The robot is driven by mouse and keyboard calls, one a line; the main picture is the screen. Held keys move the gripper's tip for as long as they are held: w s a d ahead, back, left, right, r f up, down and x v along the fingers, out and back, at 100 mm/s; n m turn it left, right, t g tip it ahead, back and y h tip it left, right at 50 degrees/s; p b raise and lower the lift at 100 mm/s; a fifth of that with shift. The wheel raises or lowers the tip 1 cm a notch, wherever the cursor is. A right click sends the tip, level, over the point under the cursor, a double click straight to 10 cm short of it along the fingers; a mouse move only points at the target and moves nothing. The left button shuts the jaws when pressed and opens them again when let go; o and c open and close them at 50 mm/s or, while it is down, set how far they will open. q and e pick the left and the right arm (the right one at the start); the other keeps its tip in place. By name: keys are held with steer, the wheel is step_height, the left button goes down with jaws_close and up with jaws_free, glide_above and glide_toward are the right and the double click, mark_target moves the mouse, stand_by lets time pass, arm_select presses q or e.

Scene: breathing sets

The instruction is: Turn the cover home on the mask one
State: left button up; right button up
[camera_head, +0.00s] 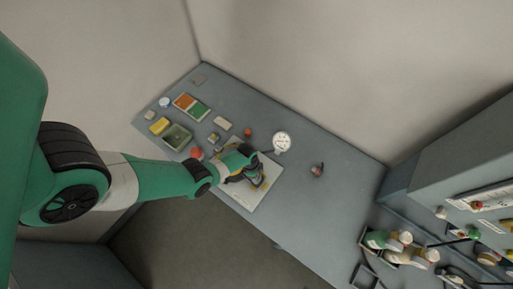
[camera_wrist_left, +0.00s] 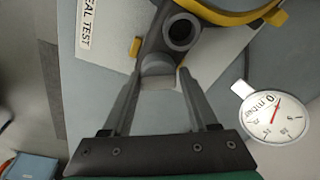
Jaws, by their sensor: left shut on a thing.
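A dark grey mask (camera_wrist_left: 205,38) with a round black port and a yellow strap lies on a white board (camera_wrist_left: 100,62), whose printed label ends in "AL TEST". In the head view the board (camera_head: 262,199) is on the bench, with the mask mostly hidden under my arm. My left gripper (camera_wrist_left: 158,80) is over the board at the mask. Its fingers are shut on a pale grey rounded cover (camera_wrist_left: 158,68), which sits right at the mask's near end. I cannot tell how far the cover is turned. The left gripper (camera_head: 246,174) also shows in the head view. My right gripper is out of view.
A round dial gauge (camera_head: 282,142) stands close to the board; its dial (camera_wrist_left: 276,112) has a red needle. An orange-and-green tray (camera_head: 191,107) and a green bin (camera_head: 177,137) are at the bench's left end. Several breathing sets (camera_head: 400,248) are at lower right.

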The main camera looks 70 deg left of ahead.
arm_select(q)
steer(key=m, duration=0.3)
steer(key=shift+h, duration=0.3)
steer(key=shift+m, duration=0.3)
steer(key=shift+c, duration=0.4)
steer(key=o, duration=1.1)
steer(key=shift+o, duration=0.2)
